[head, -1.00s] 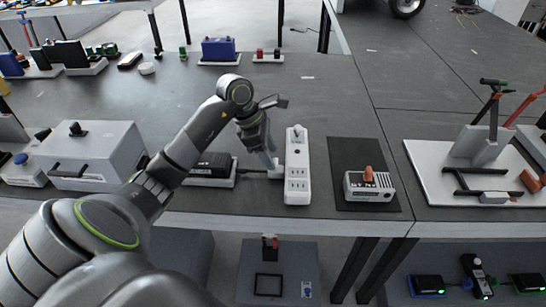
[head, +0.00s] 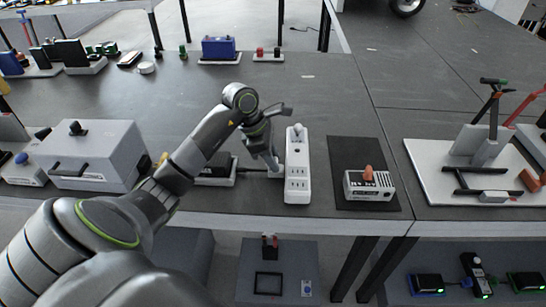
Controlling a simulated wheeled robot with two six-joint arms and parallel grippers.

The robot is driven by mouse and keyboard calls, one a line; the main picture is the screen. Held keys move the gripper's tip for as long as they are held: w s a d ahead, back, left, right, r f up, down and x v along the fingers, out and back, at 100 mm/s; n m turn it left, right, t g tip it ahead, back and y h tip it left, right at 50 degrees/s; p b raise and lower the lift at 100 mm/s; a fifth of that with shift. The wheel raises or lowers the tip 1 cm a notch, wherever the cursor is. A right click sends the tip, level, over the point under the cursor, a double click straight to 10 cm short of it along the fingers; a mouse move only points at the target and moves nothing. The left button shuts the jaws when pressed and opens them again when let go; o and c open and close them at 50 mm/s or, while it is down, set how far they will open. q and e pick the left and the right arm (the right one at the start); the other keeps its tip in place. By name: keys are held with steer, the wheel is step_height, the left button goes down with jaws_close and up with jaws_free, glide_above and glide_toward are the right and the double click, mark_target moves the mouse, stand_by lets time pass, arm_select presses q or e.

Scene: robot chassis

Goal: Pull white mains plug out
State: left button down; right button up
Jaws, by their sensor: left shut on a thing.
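A white power strip (head: 297,180) with several sockets stands upright-long on the dark table, near the middle of the view. A white mains plug (head: 276,172) is at its left side, mostly hidden by the gripper; a dark cable runs left from it. My left gripper (head: 273,168) reaches down from the left and is shut on the plug, close beside the strip. I cannot tell whether the plug's pins are still in the strip. My right gripper is not in view.
A black device on a white base (head: 214,181) lies left of the gripper, partly behind my arm. A grey box (head: 92,158) stands further left. A white unit with an orange knob (head: 368,188) sits on a black mat to the right.

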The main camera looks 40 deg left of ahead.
arm_select(q)
steer(key=shift+s+a, duration=0.1)
steer(key=shift+a, duration=0.1)
steer(key=shift+s+a+b, duration=0.3)
steer(key=shift+s+a, duration=0.1)
steer(key=shift+a, duration=0.25)
steer(key=shift+s+a+b, duration=0.3)
steer(key=shift+s+a, duration=0.05)
steer(key=shift+a, duration=0.25)
steer(key=shift+s+a, duration=0.1)
steer(key=shift+a, duration=0.1)
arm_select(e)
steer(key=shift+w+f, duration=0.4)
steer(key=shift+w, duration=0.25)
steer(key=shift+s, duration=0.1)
arm_select(q)
steer(key=c, duration=1.5)
jaws_free()
steer(key=o, duration=0.5)
steer(key=shift+s+a, duration=0.15)
steer(key=shift+c, duration=0.2)
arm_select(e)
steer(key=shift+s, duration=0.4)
